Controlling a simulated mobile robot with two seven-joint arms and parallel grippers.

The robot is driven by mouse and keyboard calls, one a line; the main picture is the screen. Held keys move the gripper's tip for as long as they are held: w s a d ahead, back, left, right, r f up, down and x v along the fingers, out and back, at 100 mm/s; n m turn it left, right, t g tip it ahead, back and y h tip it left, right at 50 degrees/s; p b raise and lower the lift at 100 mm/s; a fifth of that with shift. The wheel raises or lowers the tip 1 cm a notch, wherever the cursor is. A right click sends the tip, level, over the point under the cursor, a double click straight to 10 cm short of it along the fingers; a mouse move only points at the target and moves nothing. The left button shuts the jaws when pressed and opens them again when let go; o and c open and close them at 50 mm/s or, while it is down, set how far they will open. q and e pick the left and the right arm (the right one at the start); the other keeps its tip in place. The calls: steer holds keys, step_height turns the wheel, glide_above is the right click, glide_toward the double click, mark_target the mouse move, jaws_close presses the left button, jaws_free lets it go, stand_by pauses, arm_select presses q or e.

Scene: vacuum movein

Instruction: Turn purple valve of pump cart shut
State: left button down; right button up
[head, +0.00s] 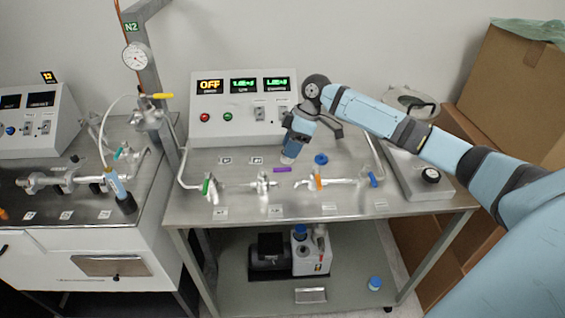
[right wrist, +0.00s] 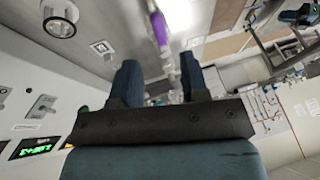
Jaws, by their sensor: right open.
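The purple valve handle (head: 281,169) sits on the pipe run of the pump cart (head: 240,215). It lies roughly left-right in the head view. My right gripper (head: 289,157) points down just above and behind it, apart from it as far as I can see. In the right wrist view the purple handle (right wrist: 158,28) lies beyond the open fingertips of my right gripper (right wrist: 159,65), roughly in line with the gap. The gap is empty. My left gripper is not in view.
Near the purple valve are a green valve handle (head: 208,186), an orange one (head: 318,181), a blue one (head: 373,179) and a blue round knob (head: 321,159). A control box (head: 240,105) stands behind. Cardboard boxes (head: 510,85) stand at the right.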

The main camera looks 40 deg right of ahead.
mark_target(275, 171)
steer(key=x, duration=0.6)
jaws_close()
